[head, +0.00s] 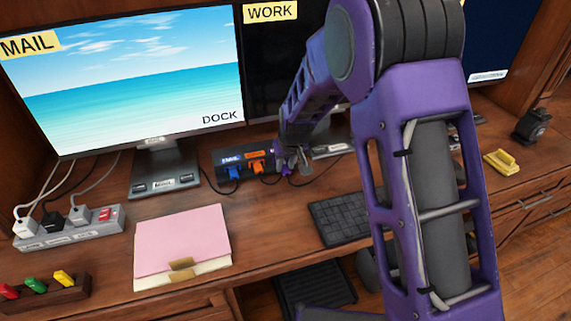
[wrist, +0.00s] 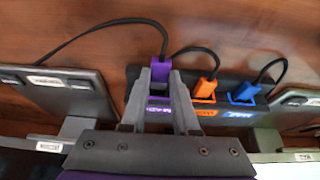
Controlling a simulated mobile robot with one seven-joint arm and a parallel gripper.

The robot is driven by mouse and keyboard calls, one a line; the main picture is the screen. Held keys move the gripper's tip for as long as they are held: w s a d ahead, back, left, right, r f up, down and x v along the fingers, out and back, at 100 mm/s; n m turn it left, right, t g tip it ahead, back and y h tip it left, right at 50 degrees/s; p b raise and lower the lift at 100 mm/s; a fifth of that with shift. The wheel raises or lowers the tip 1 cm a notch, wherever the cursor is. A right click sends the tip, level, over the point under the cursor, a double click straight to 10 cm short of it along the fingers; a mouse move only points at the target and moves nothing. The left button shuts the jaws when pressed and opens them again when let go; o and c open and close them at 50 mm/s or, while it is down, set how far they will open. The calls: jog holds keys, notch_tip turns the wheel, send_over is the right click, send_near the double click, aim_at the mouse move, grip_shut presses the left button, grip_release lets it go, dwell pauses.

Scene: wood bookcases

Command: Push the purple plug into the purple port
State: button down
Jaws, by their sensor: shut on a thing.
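My gripper (wrist: 160,72) is shut on the purple plug (wrist: 152,40), whose body and black cable show beyond the fingertips in the wrist view. The plug is at the dark dock box (wrist: 262,75), in line with the glowing purple label (wrist: 158,108). The purple port is hidden by the fingers, so I cannot tell how far the plug sits in it. In the head view my gripper (head: 293,160) is at the dock's right end, with a bit of purple plug (head: 286,170) below it. An orange plug (wrist: 206,88) and a blue plug (wrist: 243,92) sit beside it in the dock.
Monitor stands (head: 160,172) flank the dock. A pink folder (head: 182,243), a keyboard (head: 338,217) and a power strip (head: 70,226) lie on the wooden desk. Black cables run from the plugs. The desk between the folder and the keyboard is clear.

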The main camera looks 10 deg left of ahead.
jog(key=shift+w+a, duration=0.3)
jog(key=shift+w, duration=0.35)
jog(key=shift+w+a, duration=0.3)
jog(key=shift+w, duration=0.35)
dwell(0.4)
jog(key=c, duration=0.6)
grip_release()
jog(key=shift+r, duration=0.15)
jog(key=p+v, duration=0.2)
jog(key=v, duration=1.5)
jog(key=shift+r, duration=0.1)
